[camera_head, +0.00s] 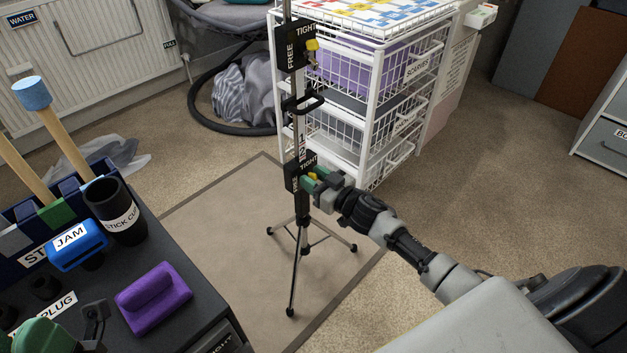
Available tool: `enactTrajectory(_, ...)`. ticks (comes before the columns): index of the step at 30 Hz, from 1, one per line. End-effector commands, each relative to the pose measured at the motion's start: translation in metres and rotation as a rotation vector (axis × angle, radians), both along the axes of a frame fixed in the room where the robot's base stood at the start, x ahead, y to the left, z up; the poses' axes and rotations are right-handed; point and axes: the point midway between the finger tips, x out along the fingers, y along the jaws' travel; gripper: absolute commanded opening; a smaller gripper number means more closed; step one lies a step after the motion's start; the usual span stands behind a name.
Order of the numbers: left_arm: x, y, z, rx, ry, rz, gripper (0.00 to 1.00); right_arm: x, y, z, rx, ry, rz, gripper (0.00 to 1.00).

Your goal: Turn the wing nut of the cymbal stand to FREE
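The cymbal stand (299,130) stands upright on a tripod on a mat. Its upper black block has a yellow wing nut (312,45) between FREE and TIGHT markings. A lower black block (291,178), also marked FREE and TIGHT, has a second yellow wing nut (313,176), partly hidden by my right gripper. My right gripper (314,179), with green finger pads, is at this lower nut, with the pads on either side of it. I cannot tell whether they press on it. I cannot make out my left gripper.
A white wire-drawer unit (372,100) stands close behind the stand. A dark cart (180,318) at lower left carries a purple block (153,297), a blue JAM block (77,245) and a black cup (117,212). The mat (225,230) around the tripod is clear.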

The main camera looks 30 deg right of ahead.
Motion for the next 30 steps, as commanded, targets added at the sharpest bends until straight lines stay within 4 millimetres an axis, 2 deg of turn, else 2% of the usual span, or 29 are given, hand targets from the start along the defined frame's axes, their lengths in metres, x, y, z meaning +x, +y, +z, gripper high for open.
enactTrajectory(9, 0.0001, -0.0002, -0.0007, 0.000, 0.001, 0.000, 0.43, 0.0023, 0.0009, 0.0004, 0.000, 0.000, 0.000, 0.37)
enactTrajectory(16, 0.0002, -0.0002, -0.0008, 0.000, 0.002, -0.001, 0.43, 0.0022, 0.0010, 0.0004, 0.000, 0.000, 0.000, 0.02)
enactTrajectory(17, 0.0002, -0.0002, -0.0008, 0.000, 0.002, -0.001, 0.43, 0.0022, 0.0010, 0.0004, 0.000, 0.000, 0.000, 0.00)
enactTrajectory(30, 0.0002, -0.0001, 0.0057, 0.001, 0.002, 0.000, 0.43, 0.0014, 0.0028, 0.0015, -0.104, -0.037, -0.001, 0.00)
